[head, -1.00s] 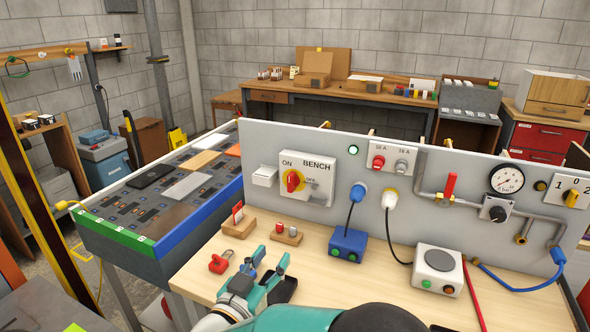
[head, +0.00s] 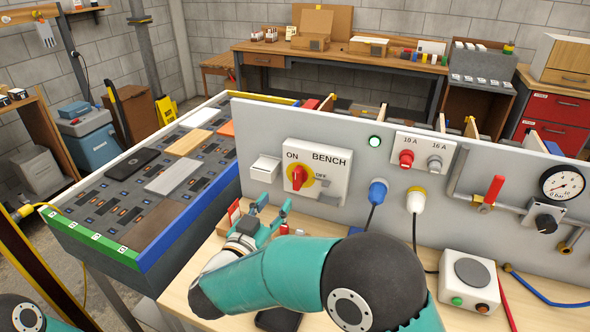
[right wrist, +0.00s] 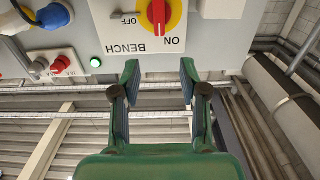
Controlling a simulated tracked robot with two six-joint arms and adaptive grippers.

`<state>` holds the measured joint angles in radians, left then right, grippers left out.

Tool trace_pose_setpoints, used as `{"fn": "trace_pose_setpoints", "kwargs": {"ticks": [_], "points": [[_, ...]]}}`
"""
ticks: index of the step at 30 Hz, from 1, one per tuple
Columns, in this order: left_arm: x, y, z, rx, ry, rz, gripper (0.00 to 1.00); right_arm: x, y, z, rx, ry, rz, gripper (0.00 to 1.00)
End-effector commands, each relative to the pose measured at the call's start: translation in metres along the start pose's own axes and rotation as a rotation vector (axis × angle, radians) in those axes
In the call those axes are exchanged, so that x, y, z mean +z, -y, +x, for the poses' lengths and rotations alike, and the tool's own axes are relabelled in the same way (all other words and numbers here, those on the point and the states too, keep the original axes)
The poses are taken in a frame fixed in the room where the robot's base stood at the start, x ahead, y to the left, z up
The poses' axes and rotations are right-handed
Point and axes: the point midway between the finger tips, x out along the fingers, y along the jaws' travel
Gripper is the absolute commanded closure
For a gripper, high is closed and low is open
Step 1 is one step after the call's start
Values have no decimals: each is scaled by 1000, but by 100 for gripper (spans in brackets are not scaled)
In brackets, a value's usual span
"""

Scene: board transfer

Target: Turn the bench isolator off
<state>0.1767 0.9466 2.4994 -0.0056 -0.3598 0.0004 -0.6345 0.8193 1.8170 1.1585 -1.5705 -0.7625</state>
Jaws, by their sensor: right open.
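The bench isolator (head: 333,183) is a white box marked ON, OFF and BENCH on the upright grey panel. Its red knob (head: 299,177) sits on a yellow disc, its grip upright, towards ON. In the right wrist view the box appears upside down at the top, with the red knob (right wrist: 157,12) cut by the frame edge. My right gripper (head: 274,203) is open and empty, in front of the panel and below-left of the knob in the head view. Its two fingers (right wrist: 160,80) are apart and not touching the knob. My left gripper is out of view.
Blue (head: 378,192) and white (head: 416,201) plugs hang below. A small white box (head: 265,168) is left of it.

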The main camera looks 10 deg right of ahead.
Motion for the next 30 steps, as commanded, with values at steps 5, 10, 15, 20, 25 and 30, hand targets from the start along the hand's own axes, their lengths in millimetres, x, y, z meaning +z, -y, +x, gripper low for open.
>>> {"fn": "trace_pose_setpoints", "kwargs": {"ticks": [5, 10, 15, 20, 25, 30], "points": [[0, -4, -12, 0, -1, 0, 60, -2, 0, 41, 2, 2, 1, 56], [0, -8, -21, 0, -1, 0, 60, -2, 2, 76, -3, 2, 0, 56], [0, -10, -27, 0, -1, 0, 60, -2, 4, 104, -5, 1, 1, 56], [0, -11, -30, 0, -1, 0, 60, -1, 4, 118, -7, 1, 1, 56], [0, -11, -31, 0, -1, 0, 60, 0, 5, 123, -10, 0, 0, 56], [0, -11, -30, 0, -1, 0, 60, 0, 5, 123, -10, 0, 0, 56]]}}
